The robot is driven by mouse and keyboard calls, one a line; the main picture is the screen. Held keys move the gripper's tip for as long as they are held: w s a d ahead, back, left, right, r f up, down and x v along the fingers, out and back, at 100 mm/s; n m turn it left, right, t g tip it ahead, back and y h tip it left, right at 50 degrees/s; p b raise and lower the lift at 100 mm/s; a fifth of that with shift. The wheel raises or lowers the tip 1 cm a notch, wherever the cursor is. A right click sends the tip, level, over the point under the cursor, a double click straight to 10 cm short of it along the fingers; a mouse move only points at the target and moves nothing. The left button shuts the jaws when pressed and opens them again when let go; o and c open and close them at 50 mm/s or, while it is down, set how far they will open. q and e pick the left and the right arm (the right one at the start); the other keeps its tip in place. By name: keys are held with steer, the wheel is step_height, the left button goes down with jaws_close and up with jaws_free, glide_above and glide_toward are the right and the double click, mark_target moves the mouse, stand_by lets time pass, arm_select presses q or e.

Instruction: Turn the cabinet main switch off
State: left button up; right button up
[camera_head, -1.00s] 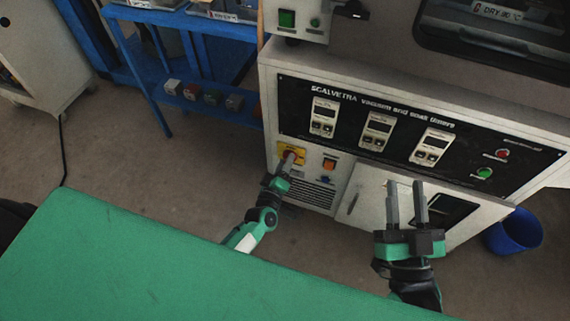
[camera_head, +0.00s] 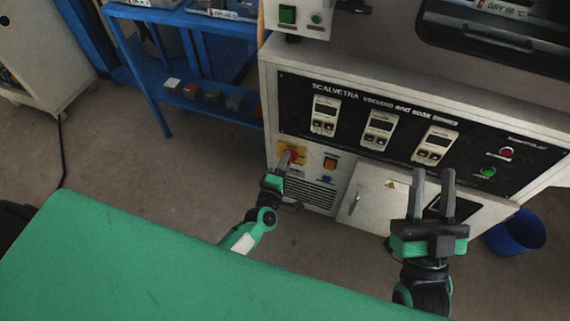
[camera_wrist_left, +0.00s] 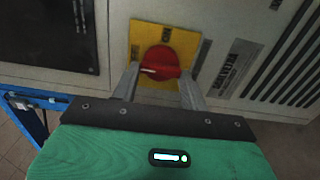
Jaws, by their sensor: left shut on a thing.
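The main switch is a red rotary knob (camera_wrist_left: 160,63) on a yellow plate (camera_wrist_left: 145,38) on the cabinet front. In the left wrist view its grip bar lies nearly crosswise, with a white mark at its left end. In the head view the yellow plate (camera_head: 298,147) is at the lower left of the cabinet panel. My left gripper (camera_head: 286,161) is shut on the knob, with one finger on each side of it in the left wrist view (camera_wrist_left: 158,72). My right gripper (camera_head: 434,174) is open and empty in front of the cabinet door.
The cabinet's black panel (camera_head: 350,88) carries several timers, plus red and green buttons at right. An orange switch (camera_head: 330,164) sits beside the main switch. A blue shelf (camera_head: 205,108) stands left; a blue bin (camera_head: 515,235) stands right.

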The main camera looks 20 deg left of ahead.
stand_by(0.3)
arm_select(q)
steer(key=o, duration=1)
steer(key=s, duration=0.4)
steer(key=s+p, duration=0.1)
steer(key=s, duration=0.4)
steer(key=s+p, duration=0.1)
steer(key=s, duration=0.4)
steer(key=shift+a, duration=0.25)
arm_select(e)
step_height(320, 180, down, 8)
steer(key=a+g, duration=0.2)
steer(key=g, duration=0.3)
steer(key=shift+w+a+h, duration=0.3)
